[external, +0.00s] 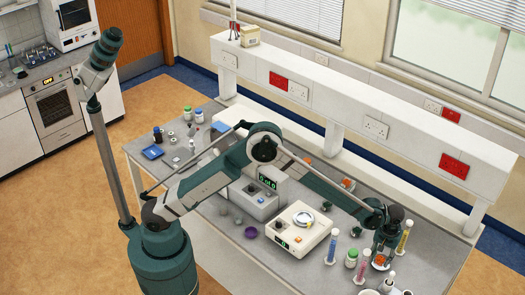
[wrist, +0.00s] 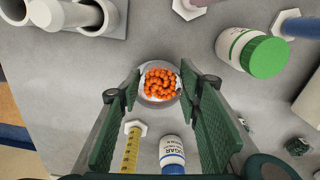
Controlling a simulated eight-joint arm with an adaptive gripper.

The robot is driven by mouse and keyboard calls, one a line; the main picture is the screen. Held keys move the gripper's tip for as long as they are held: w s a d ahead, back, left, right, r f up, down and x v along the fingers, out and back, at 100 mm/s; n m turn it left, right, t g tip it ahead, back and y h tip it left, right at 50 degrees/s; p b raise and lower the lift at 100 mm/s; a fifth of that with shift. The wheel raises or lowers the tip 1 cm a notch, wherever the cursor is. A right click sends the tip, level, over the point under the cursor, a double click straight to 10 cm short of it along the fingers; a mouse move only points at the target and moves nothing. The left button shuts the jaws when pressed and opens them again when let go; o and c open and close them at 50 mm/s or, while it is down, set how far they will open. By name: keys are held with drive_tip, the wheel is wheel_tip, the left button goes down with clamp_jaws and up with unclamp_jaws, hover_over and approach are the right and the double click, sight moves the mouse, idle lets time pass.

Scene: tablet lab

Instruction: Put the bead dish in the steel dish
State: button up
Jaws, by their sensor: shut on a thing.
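The bead dish (wrist: 159,84), a small pale dish heaped with orange beads, lies between my fingertips in the wrist view. In the external view its orange beads (external: 380,260) show just below my gripper (external: 382,252), at the right end of the bench. My gripper (wrist: 158,88) is shut on the dish, one green finger on each side. A grey rounded surface shows around the lower part of the beads; I cannot tell whether it is the dish's own wall or another dish beneath. I cannot clearly pick out the steel dish in either view.
A green-capped bottle (wrist: 252,52), a yellow cylinder (wrist: 132,148) and a blue-capped sugar jar (wrist: 172,152) stand close around my gripper. A white balance (external: 303,232) and a purple bowl (external: 250,232) are further left. Bare bench (external: 440,262) shows at the right end.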

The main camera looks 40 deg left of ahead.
sight(380, 258)
drive_tip(key=shift+f, duration=0.75)
drive_tip(key=shift+f+b, duration=0.45)
drive_tip(key=o, duration=0.9)
drive_tip(key=shift+r, duration=0.1)
drive_tip(key=shift+r+p, duration=0.55)
drive_tip(key=shift+p, duration=0.1)
wheel_tip(380, 258, up, 12)
drive_tip(key=shift+f+b, duration=0.15)
drive_tip(key=shift+b, duration=0.45)
drive_tip(key=shift+a, duration=0.1)
